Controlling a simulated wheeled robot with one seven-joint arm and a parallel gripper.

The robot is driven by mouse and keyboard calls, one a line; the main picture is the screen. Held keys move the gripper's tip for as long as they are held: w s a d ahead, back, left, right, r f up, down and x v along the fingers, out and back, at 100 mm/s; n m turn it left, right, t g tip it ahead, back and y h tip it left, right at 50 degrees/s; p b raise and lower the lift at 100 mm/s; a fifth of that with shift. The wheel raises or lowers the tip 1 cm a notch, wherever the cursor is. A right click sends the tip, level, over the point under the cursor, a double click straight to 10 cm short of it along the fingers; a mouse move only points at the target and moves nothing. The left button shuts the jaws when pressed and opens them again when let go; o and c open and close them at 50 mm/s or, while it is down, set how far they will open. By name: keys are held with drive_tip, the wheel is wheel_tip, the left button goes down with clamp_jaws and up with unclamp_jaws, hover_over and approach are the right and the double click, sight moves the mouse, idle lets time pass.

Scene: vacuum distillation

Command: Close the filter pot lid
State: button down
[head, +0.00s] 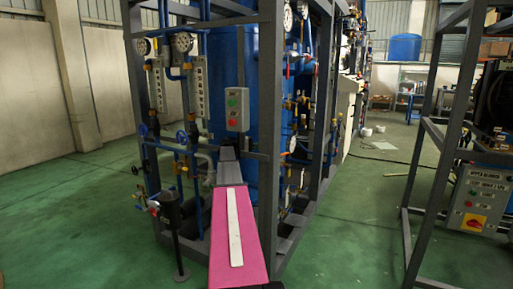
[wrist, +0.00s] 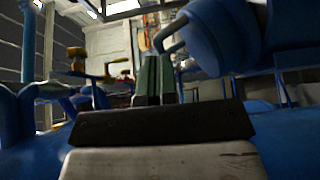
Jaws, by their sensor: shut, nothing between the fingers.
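My gripper (wrist: 158,80) shows in the wrist view as two dark green fingers close together, shut and empty. A rounded blue body (wrist: 225,35) is at the upper right of the fingers, and a blue surface (wrist: 285,135) lies below and beside the gripper. I cannot tell which of these is the filter pot or its lid, or whether the lid is open. In the head view my pink arm reaches into the steel frame (head: 268,120), towards the tall blue tank (head: 231,65). The fingertips cannot be made out there.
A grey control box (head: 237,109) with buttons hangs near my arm. Gauges, pipes and valves (head: 182,136) fill the frame's left side. A black cylinder on a thin stand (head: 170,211) is left of my arm. Another frame (head: 437,150) stands right. Green floor (head: 345,235) lies between.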

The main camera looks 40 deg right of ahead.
drive_tip(key=s+m+t+y, duration=0.1)
drive_tip(key=s+d+m+t+y, duration=0.1)
drive_tip(key=s, duration=0.1)
drive_tip(key=shift+s+d+f+y, duration=0.1)
drive_tip(key=shift+s+f+y, duration=0.1)
drive_tip(key=shift+y, duration=0.1)
drive_tip(key=shift+s+d+f+t+y, duration=0.2)
drive_tip(key=shift+s+f+t+y, duration=0.1)
drive_tip(key=shift+s+t, duration=0.1)
drive_tip(key=shift+s+d+f, duration=0.15)
drive_tip(key=shift+s+f, duration=0.05)
drive_tip(key=shift+s, duration=0.1)
drive_tip(key=v, duration=1)
drive_tip(key=shift+a+r, duration=0.2)
drive_tip(key=shift+a, duration=0.1)
drive_tip(key=shift+w, duration=0.15)
